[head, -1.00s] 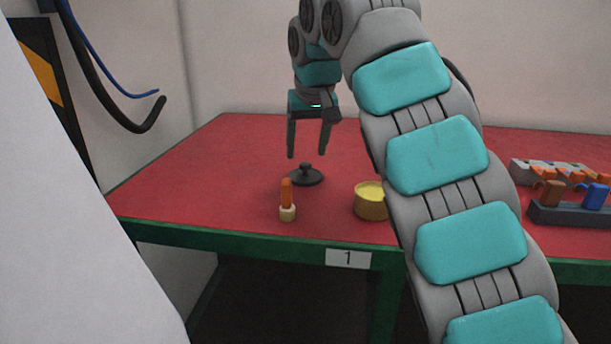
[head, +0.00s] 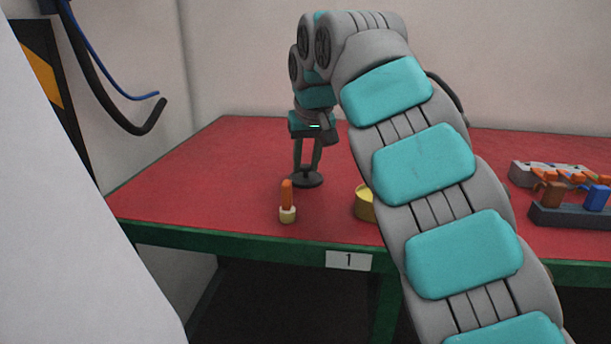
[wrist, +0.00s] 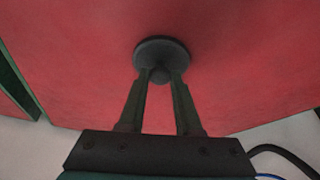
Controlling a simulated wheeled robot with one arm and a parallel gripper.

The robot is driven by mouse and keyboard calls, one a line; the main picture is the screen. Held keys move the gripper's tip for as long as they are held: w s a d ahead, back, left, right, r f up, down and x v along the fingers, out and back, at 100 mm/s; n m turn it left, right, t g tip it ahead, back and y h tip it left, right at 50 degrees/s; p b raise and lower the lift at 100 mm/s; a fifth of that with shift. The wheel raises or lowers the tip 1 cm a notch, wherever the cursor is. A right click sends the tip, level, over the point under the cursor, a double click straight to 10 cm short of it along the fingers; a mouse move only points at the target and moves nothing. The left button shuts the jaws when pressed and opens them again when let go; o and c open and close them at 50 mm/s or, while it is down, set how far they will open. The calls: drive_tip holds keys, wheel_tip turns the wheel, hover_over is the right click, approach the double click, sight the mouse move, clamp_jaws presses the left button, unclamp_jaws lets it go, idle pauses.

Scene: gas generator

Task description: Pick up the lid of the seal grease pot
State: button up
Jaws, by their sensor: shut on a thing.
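The lid (head: 307,181) is a dark round disc with a knob on top, lying flat on the red table. It also shows in the wrist view (wrist: 163,51). My gripper (head: 307,168) points down from above, its two fingers shut on the lid's knob. In the wrist view, my gripper (wrist: 160,78) has a fingertip on each side of the knob. The yellow pot (head: 365,204) stands to the right and nearer the front, partly hidden behind my arm.
A dark rack (head: 568,213) with coloured items is at the right. The table left of the lid is clear.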

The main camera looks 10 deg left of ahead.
clamp_jaws()
drive_tip(key=shift+r, duration=0.2)
